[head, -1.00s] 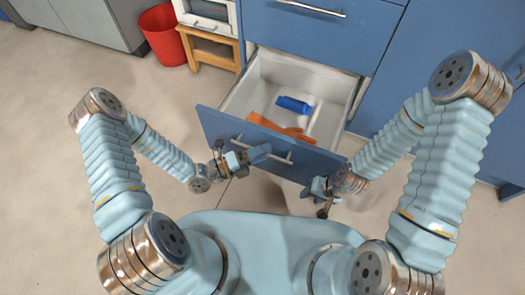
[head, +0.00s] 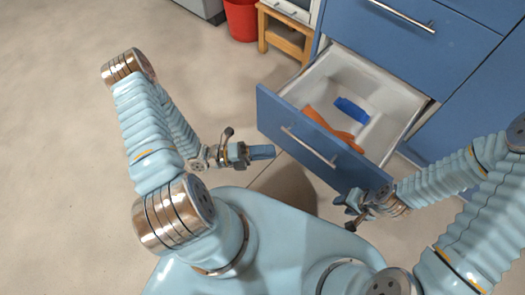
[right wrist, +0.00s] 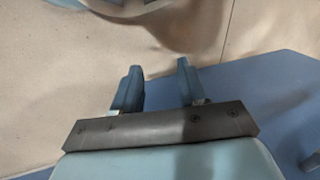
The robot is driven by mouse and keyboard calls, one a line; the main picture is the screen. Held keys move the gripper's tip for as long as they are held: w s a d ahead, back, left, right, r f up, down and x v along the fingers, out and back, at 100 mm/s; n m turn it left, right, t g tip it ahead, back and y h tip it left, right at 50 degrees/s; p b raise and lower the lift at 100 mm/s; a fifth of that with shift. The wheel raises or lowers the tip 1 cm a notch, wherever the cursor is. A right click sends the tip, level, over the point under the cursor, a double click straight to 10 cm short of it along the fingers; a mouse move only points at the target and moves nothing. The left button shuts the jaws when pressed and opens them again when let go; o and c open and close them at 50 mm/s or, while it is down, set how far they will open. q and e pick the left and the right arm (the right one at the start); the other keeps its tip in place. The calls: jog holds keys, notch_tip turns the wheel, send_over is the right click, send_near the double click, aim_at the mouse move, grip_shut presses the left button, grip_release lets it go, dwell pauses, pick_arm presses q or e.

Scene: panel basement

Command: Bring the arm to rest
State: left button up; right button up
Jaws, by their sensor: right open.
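My left gripper (head: 262,152) is in front of the open drawer (head: 297,130), left of its bar handle and apart from it in the picture. Its fingers overlap in this view, so their gap does not show. My right gripper (head: 348,210) is low in front of the drawer's right end. In the right wrist view its two fingers (right wrist: 157,80) stand apart with nothing between them. The pale floor and a blue panel show behind them. Both arms are bent, with elbows out to the sides.
The drawer holds a blue item (head: 351,109) and an orange item (head: 332,126). It juts out from the blue cabinet (head: 445,50). A wooden stool (head: 285,37) and a red bin (head: 241,18) stand behind it. The floor at the left is clear.

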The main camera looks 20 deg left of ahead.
pick_arm(q)
jog(key=shift+s+a, duration=0.25)
jog(key=shift+a, duration=0.25)
jog(key=s+d+f+m+g+y+p, duration=0.1)
jog(key=s+d+f+m+g+y, duration=0.15)
jog(key=s+m+g, duration=0.4)
jog(key=s+d+f+m+g+y, duration=0.1)
jog(key=s+f+m+g+y, duration=0.2)
jog(key=m, duration=0.6)
jog(key=s+d+f+m+g+y+p, duration=0.1)
jog(key=s+m+g+y, duration=0.3)
jog(key=m, duration=0.4)
jog(key=w+m+t+y+p, duration=0.1)
jog(key=w+m+t+y, duration=0.3)
jog(key=w+m, duration=0.7)
jog(key=m+t, duration=0.1)
jog(key=m, duration=0.2)
jog(key=shift+d+r+t, duration=0.2)
jog(key=shift+t, duration=0.15)
